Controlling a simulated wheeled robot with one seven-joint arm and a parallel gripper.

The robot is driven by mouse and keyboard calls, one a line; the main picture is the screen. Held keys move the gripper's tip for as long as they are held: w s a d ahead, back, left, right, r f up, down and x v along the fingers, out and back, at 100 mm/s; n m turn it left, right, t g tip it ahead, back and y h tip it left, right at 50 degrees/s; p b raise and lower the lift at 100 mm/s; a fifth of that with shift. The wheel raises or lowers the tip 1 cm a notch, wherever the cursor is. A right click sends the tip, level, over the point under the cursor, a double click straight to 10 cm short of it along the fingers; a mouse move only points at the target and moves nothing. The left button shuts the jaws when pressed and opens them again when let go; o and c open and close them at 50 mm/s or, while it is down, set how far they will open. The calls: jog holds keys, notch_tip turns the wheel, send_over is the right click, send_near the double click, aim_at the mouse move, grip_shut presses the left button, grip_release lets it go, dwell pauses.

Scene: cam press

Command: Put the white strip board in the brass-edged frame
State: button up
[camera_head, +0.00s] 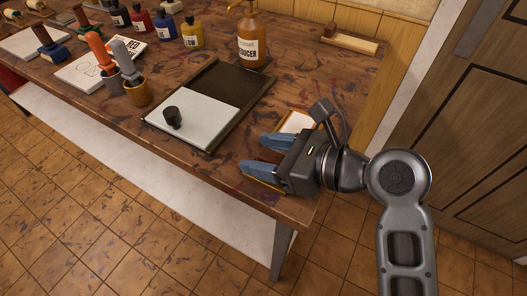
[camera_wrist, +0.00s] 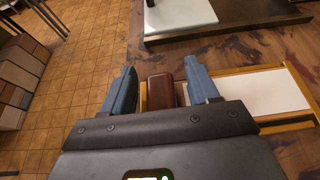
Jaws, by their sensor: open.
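The white strip board (camera_wrist: 245,95) shows in the wrist view as a pale panel at the right, between the yellow edges of the brass-edged frame (camera_wrist: 262,68). I cannot tell whether it lies fully flat in it. A brown block (camera_wrist: 161,92), like a handle, stands at the panel's left end. My gripper (camera_wrist: 162,82) is open, with one blue finger on each side of the block and no clear contact. In the head view, my gripper (camera_head: 262,155) hides much of the frame (camera_head: 258,182); part of the white board (camera_head: 297,122) shows behind it.
A dark tray (camera_head: 240,85) holding a white plate (camera_head: 195,118) with a black knob lies left of my gripper. An amber bottle (camera_head: 251,40) stands behind it. A pale strip (camera_head: 350,40) with a brown block lies at the back right. The table's front edge is close.

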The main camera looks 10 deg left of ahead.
jog(key=v, duration=1.1)
jog(key=shift+s+d+r+p, duration=0.1)
jog(key=shift+d+p, duration=0.25)
